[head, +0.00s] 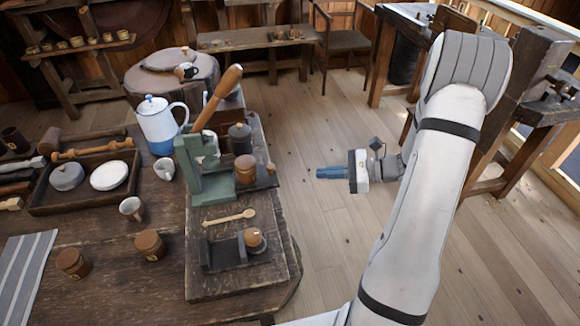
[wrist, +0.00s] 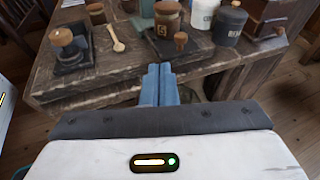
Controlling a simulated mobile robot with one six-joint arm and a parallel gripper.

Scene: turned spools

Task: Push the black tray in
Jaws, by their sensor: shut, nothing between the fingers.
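The black tray (head: 264,181) sticks out to the right from the foot of a green press (head: 205,175). It has a round wooden knob (head: 271,168) at its outer end, and a brown lidded jar (head: 245,168) stands at its inner part. In the wrist view the tray (wrist: 150,45) lies just beyond my fingertips, with the knob (wrist: 181,40) slightly right of them. My gripper (head: 319,173) has its blue fingers shut and empty. It points left at the tray's outer end, apart from it, over the floor beyond the table edge.
A black stand with a wooden knob (head: 253,238) and a wooden spoon (head: 229,217) lie nearer on the board. A dark canister (head: 239,137) stands behind the jar. A white and blue pot (head: 160,125) is farther left. The space between gripper and table is clear.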

